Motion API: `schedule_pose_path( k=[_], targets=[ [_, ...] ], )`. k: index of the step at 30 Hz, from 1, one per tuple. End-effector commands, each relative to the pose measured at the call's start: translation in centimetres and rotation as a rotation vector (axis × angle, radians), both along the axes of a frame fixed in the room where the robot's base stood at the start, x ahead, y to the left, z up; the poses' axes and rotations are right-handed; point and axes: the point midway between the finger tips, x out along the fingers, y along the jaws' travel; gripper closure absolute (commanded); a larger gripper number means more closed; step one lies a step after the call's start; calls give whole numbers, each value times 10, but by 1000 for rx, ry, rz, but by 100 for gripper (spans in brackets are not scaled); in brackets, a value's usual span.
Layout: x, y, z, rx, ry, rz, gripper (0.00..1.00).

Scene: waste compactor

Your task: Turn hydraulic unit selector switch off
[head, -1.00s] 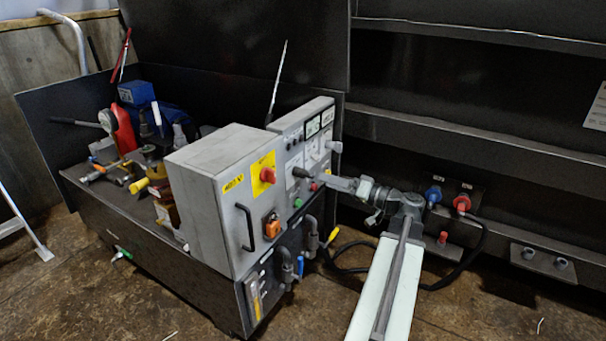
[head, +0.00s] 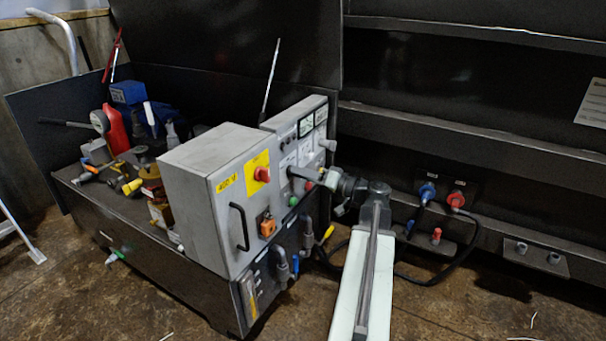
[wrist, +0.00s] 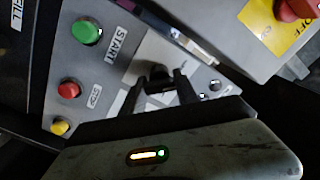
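The control panel (head: 293,148) is the grey upright face right of the cabinet in the head view. My gripper (head: 303,175) is in front of its lower part. In the wrist view my gripper (wrist: 162,88) has two dark fingers pointing at the panel (wrist: 120,62). A small dark knob-like shape (wrist: 160,73), possibly the selector switch, shows between the fingertips. I cannot tell whether the fingers touch it, and its label is not readable. A green START button (wrist: 87,31), a red button (wrist: 68,89) and a yellow button (wrist: 60,127) are left of the fingers.
The grey cabinet (head: 200,190) with a red knob on a yellow plate (head: 261,174) projects beside the panel; that knob (wrist: 295,8) is at the wrist view's top right. Tools crowd the bench. Hoses and blue and red connectors (head: 456,199) are to the right.

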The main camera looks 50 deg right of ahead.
Motion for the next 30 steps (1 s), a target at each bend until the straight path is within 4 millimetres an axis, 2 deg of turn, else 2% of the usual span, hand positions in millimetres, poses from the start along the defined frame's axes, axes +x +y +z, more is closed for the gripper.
schedule_pose_path(
  k=[11, 30],
  targets=[
    [-2, 1, 0, 94, 23, -11, 100],
    [-2, 2, -1, 582, 147, -9, 100]
  ],
)
